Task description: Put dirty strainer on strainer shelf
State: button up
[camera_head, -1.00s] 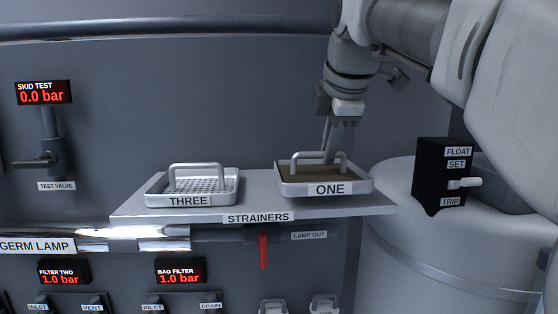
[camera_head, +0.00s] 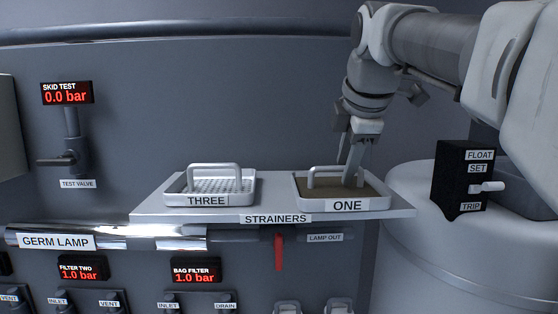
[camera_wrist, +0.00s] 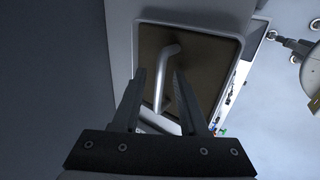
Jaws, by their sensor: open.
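The dirty strainer, labelled ONE (camera_head: 347,205), is a grey tray with a brown-filled inside and a bar handle. It sits on the right part of the strainer shelf (camera_head: 150,212). My gripper (camera_head: 352,178) is at the right end of its handle, pointing down. In the wrist view my gripper (camera_wrist: 158,85) is open, and the bar handle (camera_wrist: 165,75) shows between the two fingers. The wrist view also shows the strainer's brown inside (camera_wrist: 205,62). I cannot tell whether the fingers touch the handle.
A clean perforated strainer labelled THREE (camera_head: 207,200) sits on the left of the shelf. A red lever (camera_head: 279,252) hangs below the shelf. A black FLOAT switch box (camera_head: 462,180) stands at the right by a large pale tank (camera_head: 440,255). The wall above the shelf is clear.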

jog(key=v, duration=1.2)
jog(key=s+f+m, duration=0.5)
jog(key=f+m, duration=0.1)
jog(key=f, duration=0.5)
jog(key=s+f+m, duration=0.5)
jog(key=f+m, duration=0.1)
jog(key=f, duration=0.5)
jog(key=s+f+m+g, duration=0.1)
jog(key=s+f+m, duration=0.4)
jog(key=f, duration=0.5)
jog(key=shift+f+m+p, duration=0.4)
jog(key=shift+m, duration=0.1)
